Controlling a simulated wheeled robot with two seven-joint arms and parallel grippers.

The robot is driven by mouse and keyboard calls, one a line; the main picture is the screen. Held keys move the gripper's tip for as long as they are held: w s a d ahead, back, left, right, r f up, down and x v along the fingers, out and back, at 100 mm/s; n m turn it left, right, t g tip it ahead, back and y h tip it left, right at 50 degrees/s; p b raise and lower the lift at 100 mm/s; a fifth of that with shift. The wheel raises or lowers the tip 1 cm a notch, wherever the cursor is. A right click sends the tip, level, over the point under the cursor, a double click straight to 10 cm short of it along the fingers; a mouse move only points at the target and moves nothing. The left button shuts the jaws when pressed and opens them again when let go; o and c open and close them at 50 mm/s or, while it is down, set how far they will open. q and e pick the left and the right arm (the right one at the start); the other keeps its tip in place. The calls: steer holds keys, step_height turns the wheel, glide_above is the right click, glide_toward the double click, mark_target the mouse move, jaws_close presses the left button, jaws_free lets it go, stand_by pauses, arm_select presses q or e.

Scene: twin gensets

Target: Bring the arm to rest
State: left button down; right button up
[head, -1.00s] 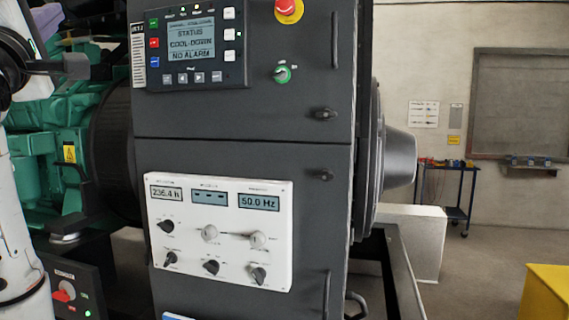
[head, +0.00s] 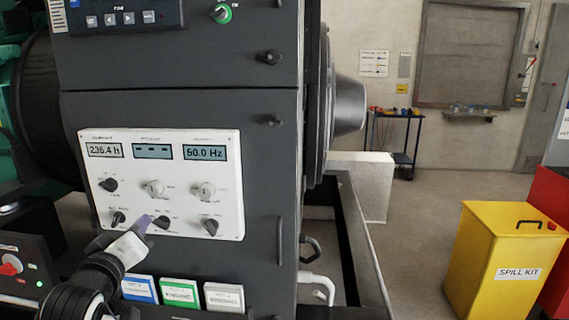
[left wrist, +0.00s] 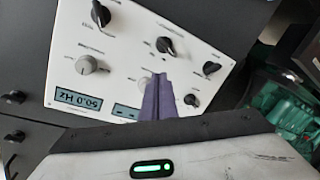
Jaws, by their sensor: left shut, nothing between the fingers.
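My left gripper (head: 146,222) shows at the lower left of the head view, its dark wrist coming up from the bottom. Its purple fingers are together and empty, in front of the lower knobs of a white control panel (head: 226,228). I cannot tell from the head view whether the tips touch a knob. In the left wrist view the closed purple fingers (left wrist: 157,98) point at the same panel (left wrist: 75,55), seen upside down, overlapping a light grey knob. My right gripper is not in view.
The dark genset cabinet (head: 190,98) stands close in front. Labelled cards (head: 181,292) sit below the panel. A switch box (head: 20,275) is at lower left. A yellow spill kit bin (head: 495,262) and a blue trolley (head: 394,135) stand right, with open floor between.

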arm_select(q)
steer(key=s+d+f+m+g+h, duration=0.1)
steer(key=s+d+f+m+g, duration=0.15)
steer(key=s+f, duration=0.65)
steer(key=s+d+f+m+g+h, duration=0.15)
steer(key=s+d+f, duration=0.3)
steer(key=f, duration=0.85)
steer(key=s+d+f+m+g+h, duration=0.1)
steer(key=s+d+f+m+g, duration=0.15)
steer(key=s+f, duration=0.65)
steer(key=s+d+f+m+g, duration=0.2)
steer(key=s+d+f+m, duration=0.1)
steer(key=s+f, duration=0.7)
steer(key=shift+s+d+h, duration=0.35)
steer(key=shift+s+d, duration=0.25)
steer(key=shift+s, duration=0.45)
stand_by(2.8)
